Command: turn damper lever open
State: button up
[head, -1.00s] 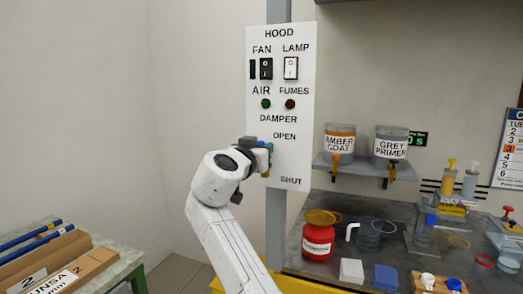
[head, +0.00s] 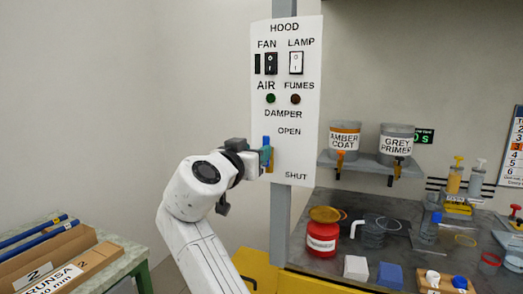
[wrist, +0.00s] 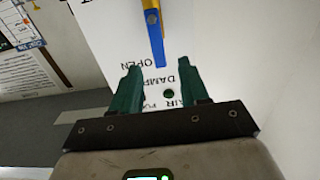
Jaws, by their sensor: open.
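The damper lever has a blue end (head: 266,141) and a yellow part (head: 270,161). It stands roughly upright on the white hood panel (head: 302,105), blue end up, left of the OPEN label and well above SHUT. My gripper (head: 264,160) is at the lever from the left and hides part of it. In the wrist view my gripper (wrist: 157,66) is open with green fingers apart. The blue lever end (wrist: 156,48) lies in line with the gap between the fingertips, with visible space on both sides.
The panel also carries fan and lamp switches (head: 296,63) and two indicator lights above the lever. A workbench (head: 310,262) with a red jar (head: 322,240) and cups stands at lower right. Boxes (head: 60,268) lie on a table at lower left.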

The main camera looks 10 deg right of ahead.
jog(key=v, duration=0.3)
jog(key=shift+s+a, duration=0.1)
jog(key=shift+s, duration=0.1)
jog(key=s+d+f+n+g+y+p, duration=0.15)
jog(key=s+d+f, duration=0.35)
jog(key=f, duration=0.6)
jog(key=s+d+f+n+g+y, duration=0.1)
jog(key=s+d+f+g+y, duration=0.2)
jog(key=f, duration=0.8)
jog(key=s+d+f+n+g+p, duration=0.1)
jog(key=s+d+f+g, duration=0.2)
jog(key=s+d+f, duration=0.55)
jog(key=s+f+n+g+y+p, duration=0.2)
jog(key=s+f+g+y, duration=0.1)
jog(key=s+f, duration=1.1)
jog(key=s+f+n+g+y+p, duration=0.1)
jog(key=s+g+y, duration=0.2)
jog(key=s, duration=1.4)
jog(key=shift+s+d, duration=0.3)
jog(key=shift+s, duration=0.05)
